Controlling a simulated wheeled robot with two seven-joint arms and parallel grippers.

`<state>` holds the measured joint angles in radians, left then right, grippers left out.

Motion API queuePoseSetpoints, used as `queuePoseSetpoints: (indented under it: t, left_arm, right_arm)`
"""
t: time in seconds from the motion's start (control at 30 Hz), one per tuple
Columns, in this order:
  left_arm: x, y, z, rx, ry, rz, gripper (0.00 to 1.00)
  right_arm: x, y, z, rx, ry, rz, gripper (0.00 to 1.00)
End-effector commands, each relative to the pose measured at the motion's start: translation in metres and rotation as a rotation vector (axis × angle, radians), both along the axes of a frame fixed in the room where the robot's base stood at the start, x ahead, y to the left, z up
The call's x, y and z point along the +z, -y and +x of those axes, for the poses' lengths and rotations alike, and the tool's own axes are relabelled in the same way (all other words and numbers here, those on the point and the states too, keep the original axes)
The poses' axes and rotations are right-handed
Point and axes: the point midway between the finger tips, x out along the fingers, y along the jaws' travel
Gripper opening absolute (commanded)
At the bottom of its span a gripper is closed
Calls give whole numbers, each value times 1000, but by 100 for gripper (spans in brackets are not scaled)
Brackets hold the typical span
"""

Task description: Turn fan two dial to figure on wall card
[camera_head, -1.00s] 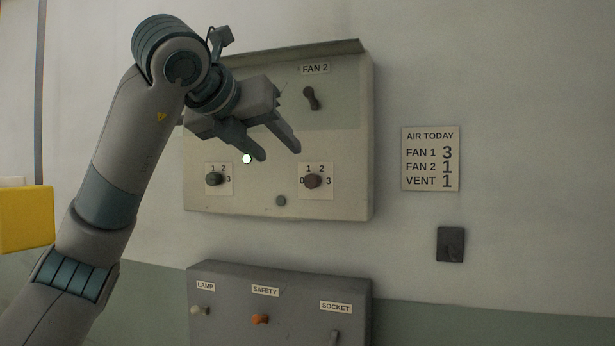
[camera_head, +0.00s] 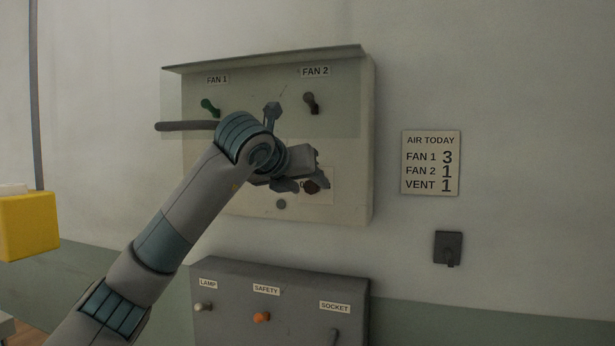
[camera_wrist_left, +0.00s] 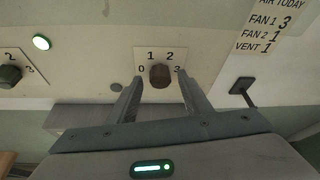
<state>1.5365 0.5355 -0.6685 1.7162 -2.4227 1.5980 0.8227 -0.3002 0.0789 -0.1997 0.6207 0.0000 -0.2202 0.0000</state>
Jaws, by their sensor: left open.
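The fan two dial, a dark brown knob (camera_head: 311,187), is at the lower right of the wall panel (camera_head: 350,150), below the FAN 2 label. In the left wrist view the knob (camera_wrist_left: 160,76) has figures 0, 1, 2 and 3 around it; its pointer setting cannot be told. My left gripper (camera_head: 301,184) is open at the dial. In the left wrist view its fingers (camera_wrist_left: 159,83) stand on either side of the knob with gaps visible. The wall card (camera_head: 431,163) reads FAN 1 3, FAN 2 1, VENT 1. My right gripper is out of view.
A green switch (camera_head: 209,106) and a dark switch (camera_head: 311,102) sit above, behind a clear cover. A grey box (camera_head: 285,290) with LAMP, SAFETY and SOCKET controls is below.

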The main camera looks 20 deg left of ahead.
Motion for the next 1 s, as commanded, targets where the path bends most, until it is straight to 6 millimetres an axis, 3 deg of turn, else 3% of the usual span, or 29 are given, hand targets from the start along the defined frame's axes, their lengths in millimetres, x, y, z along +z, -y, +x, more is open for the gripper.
queuePoseSetpoints:
  t: [0.4,0.43,0.6,1.0]
  left_arm:
    - [-4,1,7,-1,-1,1,45]
    - [-4,1,6,-1,-1,1,42]
    - [-3,1,6,-1,-1,1,3]
    - [-4,1,6,1,2,37,4]
  right_arm:
    - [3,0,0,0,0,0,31]
    - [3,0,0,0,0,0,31]
    - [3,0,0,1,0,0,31]
    - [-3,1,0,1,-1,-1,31]
